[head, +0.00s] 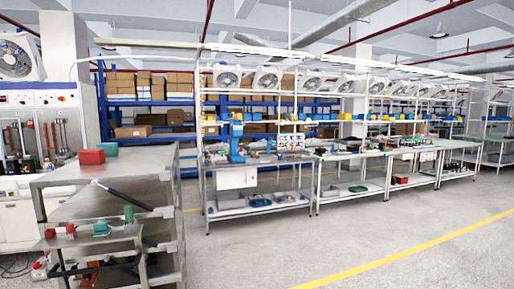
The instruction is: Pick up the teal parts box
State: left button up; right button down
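A teal box (107,149) sits on the top of a grey metal bench (60,179) at the left, near its far edge. A red box (92,157) stands just in front of it and to its left. A smaller teal item (101,229) lies on a lower metal surface in front, with red parts around it. Neither of my grippers shows in this view.
A green item (129,214) stands on the lower surface beside a dark bar (124,197). A long row of workbenches (260,200) runs to the right, with blue shelving of cartons behind. The grey floor (370,235) with a yellow line is clear.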

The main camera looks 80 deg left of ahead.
aim_at(110, 149)
jog(key=u, duration=3.6)
jog(key=i+j+u, duration=0.3)
jog(key=i, duration=0.15)
jog(key=i+j+u, duration=0.15)
jog(key=i+u, duration=0.15)
jog(key=i, duration=0.15)
jog(key=i+j+u, duration=0.35)
jog(key=i, duration=0.4)
jog(key=i+u, duration=0.35)
jog(key=i, duration=0.35)
jog(key=i+l+u, duration=0.25)
jog(key=i+u, duration=0.15)
jog(key=i, duration=0.35)
jog(key=i+z, duration=0.35)
jog(key=i, duration=0.25)
jog(key=i+j+z, duration=0.3)
jog(key=i, duration=0.3)
jog(key=i+l+z, duration=0.2)
jog(key=z, duration=0.25)
jog(key=i+z, duration=0.75)
jog(key=z, duration=0.15)
jog(key=i+z, duration=0.3)
jog(key=z, duration=0.2)
jog(key=i+j+z, duration=0.3)
jog(key=z, duration=0.15)
jog(key=i+j+z, duration=0.2)
jog(key=j+z, duration=0.25)
jog(key=l, duration=0.1)
